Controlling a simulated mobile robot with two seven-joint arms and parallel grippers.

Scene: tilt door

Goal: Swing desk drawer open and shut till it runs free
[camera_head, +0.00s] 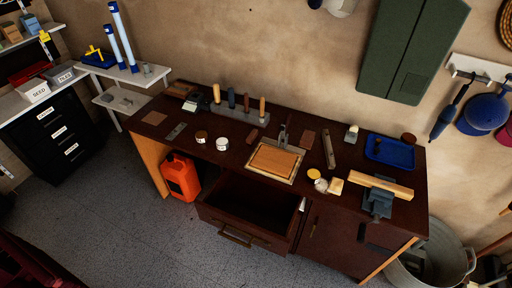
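The desk (205,151) is a dark brown workbench with a wooden leg on each side, standing against the wall. Its drawer (240,228) is pulled out toward me, and the dark inside looks empty. A brass-coloured handle (234,238) sits on the drawer front. To the right of the drawer is a closed cabinet door (335,240) in the same dark wood. Neither of my grippers shows in the head view, so nothing of mine is seen touching the drawer.
An orange jerrycan (181,178) stands under the desk, left of the drawer. A vise (378,199) holding a wooden bar sits at the desk's right front. A metal tub (436,252) stands on the right. The floor (140,225) at front left is clear.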

